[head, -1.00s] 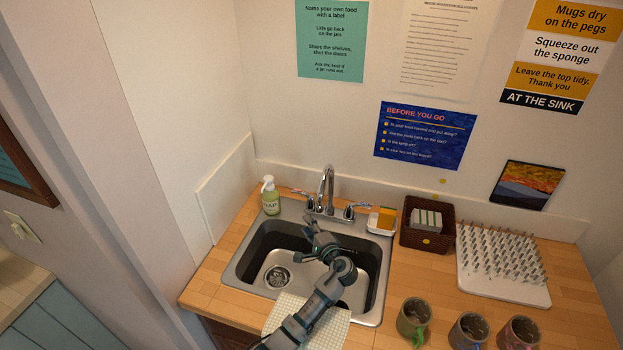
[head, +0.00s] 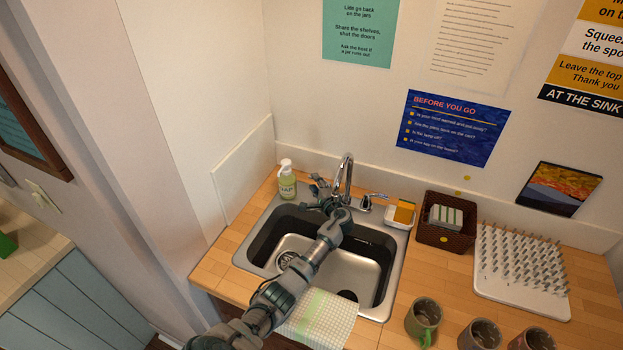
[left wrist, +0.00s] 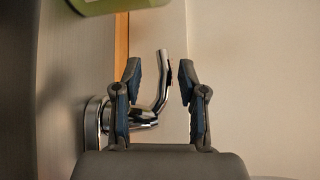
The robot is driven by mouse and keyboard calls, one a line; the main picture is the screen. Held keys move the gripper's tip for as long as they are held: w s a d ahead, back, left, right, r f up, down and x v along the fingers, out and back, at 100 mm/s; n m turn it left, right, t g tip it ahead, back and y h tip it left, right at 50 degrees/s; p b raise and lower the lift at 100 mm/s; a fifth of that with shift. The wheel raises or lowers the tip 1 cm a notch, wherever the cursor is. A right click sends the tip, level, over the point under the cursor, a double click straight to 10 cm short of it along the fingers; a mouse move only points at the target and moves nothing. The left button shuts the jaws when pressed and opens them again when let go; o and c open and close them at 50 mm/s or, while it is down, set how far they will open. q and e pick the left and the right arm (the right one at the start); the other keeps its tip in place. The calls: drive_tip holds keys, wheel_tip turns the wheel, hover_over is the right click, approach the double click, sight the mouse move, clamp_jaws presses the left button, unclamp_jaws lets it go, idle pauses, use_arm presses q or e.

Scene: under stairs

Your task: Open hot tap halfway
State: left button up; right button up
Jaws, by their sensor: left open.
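The chrome tap (head: 346,174) stands at the back of the sink, with a spout and a right lever handle (head: 373,200). My left gripper (head: 320,186) is at the left side of the spout and mostly hides the left handle in the head view. In the left wrist view, a chrome lever handle (left wrist: 162,80) stands between the two open fingers of the left gripper (left wrist: 159,70), with a gap on the left and little or no gap on the right. I cannot tell whether a finger touches it. My right gripper is not in view.
A green soap bottle (head: 287,182) stands just left of the gripper; its lower part also shows in the wrist view (left wrist: 110,5). Right of the tap are a sponge dish (head: 398,220), a basket (head: 446,236) and a peg rack (head: 520,282). A cloth (head: 318,316) hangs at the sink's front.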

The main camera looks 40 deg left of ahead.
sight(311, 178)
use_arm(q)
drive_tip(key=x, duration=0.4)
clamp_jaws()
